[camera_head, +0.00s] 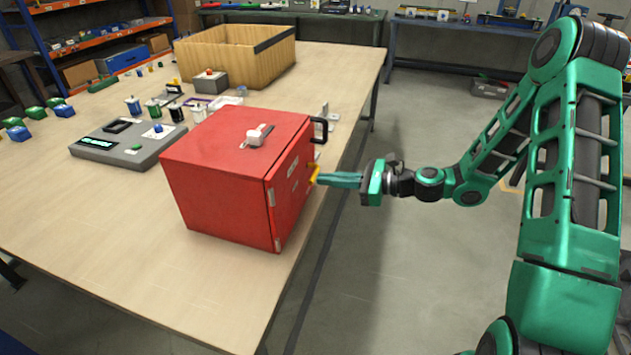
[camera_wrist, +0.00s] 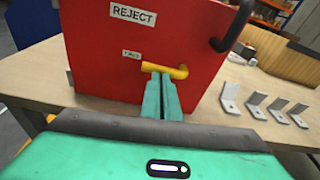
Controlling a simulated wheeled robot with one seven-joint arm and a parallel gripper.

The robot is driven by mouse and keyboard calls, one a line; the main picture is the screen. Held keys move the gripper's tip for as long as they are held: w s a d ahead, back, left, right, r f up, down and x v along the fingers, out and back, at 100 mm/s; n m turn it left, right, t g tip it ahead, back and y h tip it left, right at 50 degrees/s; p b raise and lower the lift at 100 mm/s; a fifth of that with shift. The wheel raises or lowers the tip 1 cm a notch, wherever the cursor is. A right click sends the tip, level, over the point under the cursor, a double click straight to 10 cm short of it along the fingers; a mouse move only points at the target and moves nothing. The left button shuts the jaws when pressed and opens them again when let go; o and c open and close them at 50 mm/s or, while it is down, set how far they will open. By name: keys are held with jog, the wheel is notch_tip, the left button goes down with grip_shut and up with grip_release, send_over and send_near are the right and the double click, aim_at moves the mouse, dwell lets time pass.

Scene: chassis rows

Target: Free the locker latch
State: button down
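The locker (camera_head: 225,185) is a red box near the table's right edge. Its door faces right in the head view and fills the upper wrist view (camera_wrist: 110,65), with a "REJECT" label. The yellow latch (camera_wrist: 165,69) lies nearly level across the door, below a smaller label; it also shows in the head view (camera_head: 314,174). My gripper (camera_head: 322,179) reaches the door from the right. Its teal fingers (camera_wrist: 162,82) are nearly together, with a thin dark gap, and their tips are at the latch. They seem to touch it; the exact contact is hidden.
A black handle (camera_wrist: 233,25) sticks out from the door, right of the latch. Several metal brackets (camera_wrist: 257,105) lie on the table (camera_head: 110,265) beyond the locker. A grey device (camera_head: 128,143) and a wooden bin (camera_head: 235,58) stand farther away. The floor beside my arm is clear.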

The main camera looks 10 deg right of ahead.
jog(key=d+f+v, duration=0.1)
jog(key=f+v, duration=0.1)
jog(key=v, duration=1.1)
jog(key=s+d+f+n+g+h, duration=0.3)
jog(key=s+d+n+g+h, duration=0.2)
jog(key=s+n+h, duration=0.45)
jog(key=s+d+r+n+h, duration=0.1)
jog(key=s+d+r+n, duration=0.1)
jog(key=s+d+r, duration=0.2)
jog(key=s+d+r+n+g+h, duration=0.1)
jog(key=s+d+r, duration=0.3)
jog(key=s, duration=0.7)
jog(key=s+d+r+n+g+h, duration=0.1)
jog(key=s+d+r+n+h, duration=0.1)
jog(key=s, duration=0.5)
jog(key=shift+s+d+r+n, duration=0.2)
jog(key=shift+d+r+n, duration=0.25)
jog(key=shift+d+r, duration=0.5)
jog(key=shift+h, duration=0.25)
